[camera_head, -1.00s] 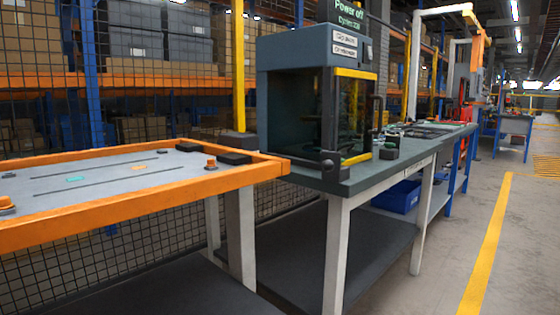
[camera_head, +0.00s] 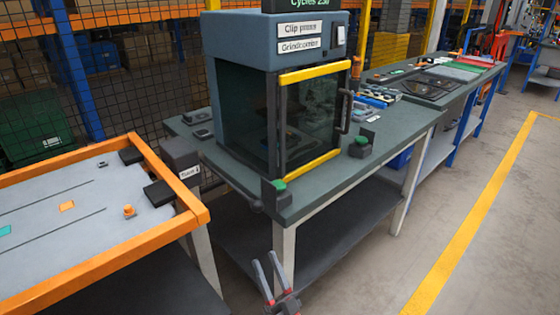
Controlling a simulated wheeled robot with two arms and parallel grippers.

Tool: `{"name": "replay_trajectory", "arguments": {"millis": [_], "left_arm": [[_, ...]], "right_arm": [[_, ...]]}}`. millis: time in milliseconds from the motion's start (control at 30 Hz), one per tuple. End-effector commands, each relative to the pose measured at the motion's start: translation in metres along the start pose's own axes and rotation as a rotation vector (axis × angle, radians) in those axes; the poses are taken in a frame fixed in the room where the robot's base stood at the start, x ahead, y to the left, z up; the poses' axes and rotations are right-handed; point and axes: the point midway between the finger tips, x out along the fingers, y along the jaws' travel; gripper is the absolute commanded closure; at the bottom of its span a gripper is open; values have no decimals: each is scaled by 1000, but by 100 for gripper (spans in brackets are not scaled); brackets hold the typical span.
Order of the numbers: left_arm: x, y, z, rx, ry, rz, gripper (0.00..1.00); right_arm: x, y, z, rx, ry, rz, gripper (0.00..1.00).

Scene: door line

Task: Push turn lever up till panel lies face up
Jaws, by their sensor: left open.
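A grey panel (camera_head: 60,210) with thin dark slots, an orange square, a teal patch and an orange knob lies flat inside an orange frame (camera_head: 110,262) at the left. I cannot tell which face is up. A dark grey post (camera_head: 181,160) with a small white label, partly legible as "Turn", stands at the frame's right corner, beside the bench. My left gripper (camera_head: 265,261) is open and empty at the bottom centre, in front of the bench and apart from the frame and post. My right gripper is not in view.
A machine cabinet (camera_head: 228,110) with a yellow-edged glass door stands on the grey-green bench (camera_head: 337,190). Green-topped button boxes (camera_head: 361,146) sit near its door. Wire mesh and shelving are behind. The floor at the right, with a yellow line (camera_head: 466,232), is clear.

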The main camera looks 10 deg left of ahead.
Motion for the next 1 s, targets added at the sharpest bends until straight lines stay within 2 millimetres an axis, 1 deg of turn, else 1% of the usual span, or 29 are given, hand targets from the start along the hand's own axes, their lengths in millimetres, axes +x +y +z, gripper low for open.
{"name": "replay_trajectory", "arguments": {"millis": [33, 167, 267, 700, 800, 900, 1000], "left_arm": [[5, 3, -6, 8, -10, 6, 52], [11, 7, -6, 17, -17, 10, 52], [25, 6, -5, 17, -15, 5, 52], [129, 5, -4, 15, -12, 3, 52], [148, 6, -4, 14, -12, 5, 52], [163, 6, -4, 14, -13, 5, 52], [171, 7, -3, 15, -15, 9, 52]], "right_arm": [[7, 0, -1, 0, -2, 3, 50], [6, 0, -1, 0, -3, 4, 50], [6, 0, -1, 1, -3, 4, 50], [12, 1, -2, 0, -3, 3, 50], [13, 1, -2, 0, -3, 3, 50], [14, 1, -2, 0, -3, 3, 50], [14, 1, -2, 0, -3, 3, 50]]}}
